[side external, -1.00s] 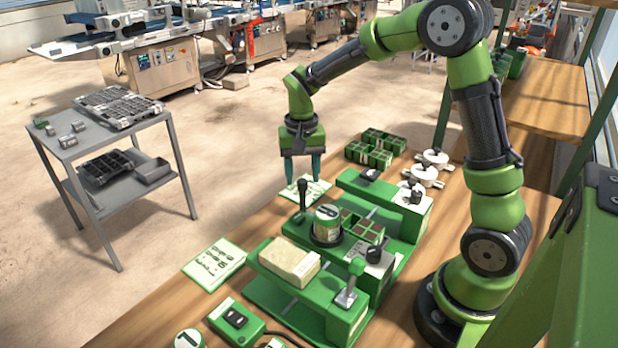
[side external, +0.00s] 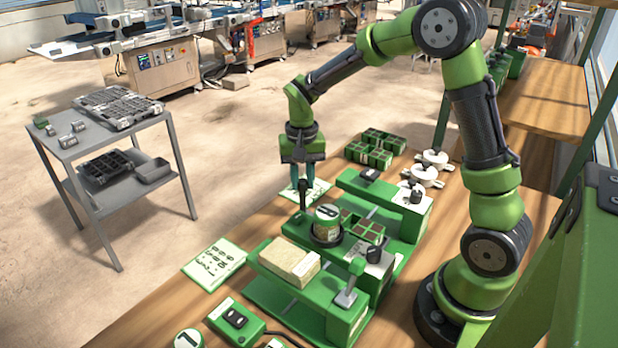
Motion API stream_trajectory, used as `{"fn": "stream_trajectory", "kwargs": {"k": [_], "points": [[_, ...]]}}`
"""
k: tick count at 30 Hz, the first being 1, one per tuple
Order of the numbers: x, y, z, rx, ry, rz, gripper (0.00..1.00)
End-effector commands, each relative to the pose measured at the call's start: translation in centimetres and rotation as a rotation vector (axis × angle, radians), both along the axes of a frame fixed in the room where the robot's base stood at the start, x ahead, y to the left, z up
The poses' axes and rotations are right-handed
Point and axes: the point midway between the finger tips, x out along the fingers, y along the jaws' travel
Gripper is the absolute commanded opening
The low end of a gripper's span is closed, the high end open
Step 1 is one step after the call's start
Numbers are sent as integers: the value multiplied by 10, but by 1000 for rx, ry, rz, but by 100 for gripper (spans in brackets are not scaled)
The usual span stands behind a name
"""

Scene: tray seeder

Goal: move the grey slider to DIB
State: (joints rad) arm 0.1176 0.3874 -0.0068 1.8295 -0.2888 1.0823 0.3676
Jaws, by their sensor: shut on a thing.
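My gripper (side external: 302,187) is over the far-left end of the green seeder (side external: 398,262). Its teal fingers are closed around the top of an upright dark grey lever (side external: 302,203), whose top is partly hidden between them. A grey block with a stem (side external: 346,298) sits on the near green rail, with a green knob (side external: 357,265) above it. I cannot tell for certain which part is the grey slider. No DIB marking can be read at this size.
A tan block (side external: 289,259) lies on the near rail. Green seed trays (side external: 375,148) and white lidded pots (side external: 424,175) stand behind. A printed card (side external: 214,264) lies front left. A switch box (side external: 236,320) is near the front.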

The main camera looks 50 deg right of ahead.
Motion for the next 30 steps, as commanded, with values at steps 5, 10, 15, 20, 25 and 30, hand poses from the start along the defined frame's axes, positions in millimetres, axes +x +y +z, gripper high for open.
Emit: {"fn": "stream_trajectory", "kwargs": {"k": [5, 10, 15, 20, 25, 30], "points": [[0, -10, 0, -1, -1, -5, 0], [0, -51, 0, -1, -1, -9, 0], [0, -89, 0, -1, 0, -7, 0], [0, -104, 0, -1, -1, -2, 0], [0, -107, 1, -4, -1, -1, 0], [0, -109, 1, -8, -3, -2, 32]]}}
